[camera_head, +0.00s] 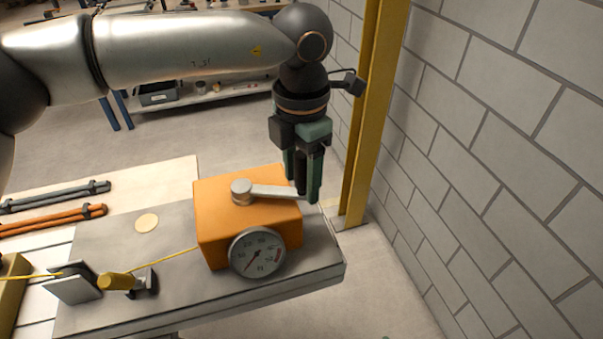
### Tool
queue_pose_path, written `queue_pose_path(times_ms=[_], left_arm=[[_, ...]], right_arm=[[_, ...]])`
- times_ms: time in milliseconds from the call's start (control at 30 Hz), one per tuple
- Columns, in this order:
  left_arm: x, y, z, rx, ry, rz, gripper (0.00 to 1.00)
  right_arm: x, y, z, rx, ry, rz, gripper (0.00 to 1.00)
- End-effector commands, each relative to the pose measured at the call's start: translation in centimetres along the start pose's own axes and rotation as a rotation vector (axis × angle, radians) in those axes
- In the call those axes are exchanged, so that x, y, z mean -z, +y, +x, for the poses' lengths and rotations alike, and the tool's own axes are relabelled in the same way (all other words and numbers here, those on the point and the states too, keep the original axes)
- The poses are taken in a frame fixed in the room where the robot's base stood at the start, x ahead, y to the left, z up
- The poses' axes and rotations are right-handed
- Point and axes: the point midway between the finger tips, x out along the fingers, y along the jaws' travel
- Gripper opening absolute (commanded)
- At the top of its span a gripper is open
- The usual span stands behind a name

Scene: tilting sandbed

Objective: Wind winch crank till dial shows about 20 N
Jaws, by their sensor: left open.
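The winch is an orange box (215,205) on the grey bench (180,290). Its silver crank (270,191) lies on top, with the hub at left and the arm reaching right. The round dial (257,252) is on the front face. Its dark needle points to the lower left; the numbers are too small to read surely. My left gripper (305,190) points down at the crank's outer end, fingers open around or beside the handle. The fingers hide that end, so contact cannot be told. My right gripper is not in view.
A yellow cord (165,260) runs left from the winch past a yellow roller (117,281). A yellow post (365,120) and a block wall (480,130) stand close on the right. Clamps (55,222) lie at left.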

Motion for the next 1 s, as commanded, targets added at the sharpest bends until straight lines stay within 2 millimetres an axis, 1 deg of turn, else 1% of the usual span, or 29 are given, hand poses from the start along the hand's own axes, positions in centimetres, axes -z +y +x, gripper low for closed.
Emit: queue_pose_path(times_ms=[200,733,1000], left_arm=[[0.01,0.01,0.02,0.000,0.000,0.000,0.59],[0.01,0.00,-0.02,0.000,0.000,0.000,0.00],[0.00,-0.01,-0.04,0.000,0.000,0.000,0.00]], right_arm=[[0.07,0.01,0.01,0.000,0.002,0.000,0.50],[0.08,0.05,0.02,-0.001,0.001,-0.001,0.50],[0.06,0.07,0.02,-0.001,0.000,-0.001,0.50]])
